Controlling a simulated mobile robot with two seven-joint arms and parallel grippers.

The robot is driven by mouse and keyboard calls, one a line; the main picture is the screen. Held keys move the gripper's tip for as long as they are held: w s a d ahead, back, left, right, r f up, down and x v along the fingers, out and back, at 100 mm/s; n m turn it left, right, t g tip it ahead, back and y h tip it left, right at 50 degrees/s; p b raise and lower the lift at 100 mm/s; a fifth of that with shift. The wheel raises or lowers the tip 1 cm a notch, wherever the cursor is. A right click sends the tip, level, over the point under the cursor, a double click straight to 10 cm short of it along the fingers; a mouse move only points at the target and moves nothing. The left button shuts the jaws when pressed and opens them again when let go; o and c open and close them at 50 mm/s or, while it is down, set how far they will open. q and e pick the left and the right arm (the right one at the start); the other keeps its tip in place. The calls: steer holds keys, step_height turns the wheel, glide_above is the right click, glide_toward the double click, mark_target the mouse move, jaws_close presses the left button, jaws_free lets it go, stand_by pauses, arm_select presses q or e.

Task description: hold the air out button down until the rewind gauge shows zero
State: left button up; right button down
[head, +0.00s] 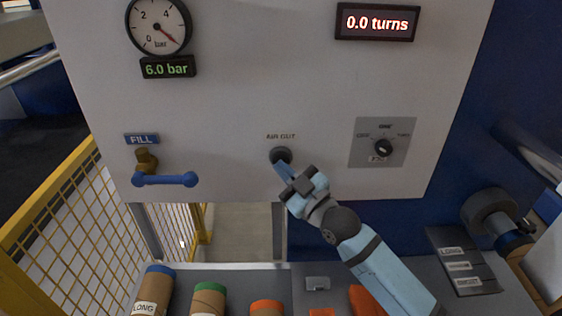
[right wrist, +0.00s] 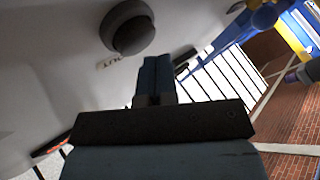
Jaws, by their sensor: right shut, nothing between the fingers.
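The air out button (head: 281,154) is a dark round knob on the white panel, under the AIR OUT label. It also shows in the right wrist view (right wrist: 128,27). My right gripper (head: 277,163) is shut and empty, with its tips at the button's lower edge in the head view. In the right wrist view the shut fingers (right wrist: 155,62) end just beside the button; I cannot tell whether they touch it. The round dial gauge (head: 158,26) is marked in bar, with 6.0 bar on the green readout (head: 168,67) below. The red display (head: 377,22) reads 0.0 turns. My left gripper is out of view.
A blue FILL lever (head: 165,180) is at the panel's lower left, and a rotary selector (head: 383,147) is right of the button. Several rolls, one marked LONG (head: 150,295), stand below the panel. A yellow mesh fence (head: 60,225) is on the left.

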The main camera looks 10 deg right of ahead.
steer(key=shift+w+d, duration=0.15)
steer(key=shift+w, duration=0.55)
stand_by(3.0)
steer(key=shift+s, duration=0.1)
stand_by(0.4)
steer(key=shift+s+p, duration=0.4)
steer(key=shift+s, duration=0.45)
steer(key=shift+a, duration=0.2)
steer(key=s+p, duration=0.1)
steer(key=s, duration=0.1)
steer(key=s+a+p, duration=0.1)
steer(key=s, duration=0.2)
steer(key=shift+w, duration=0.1)
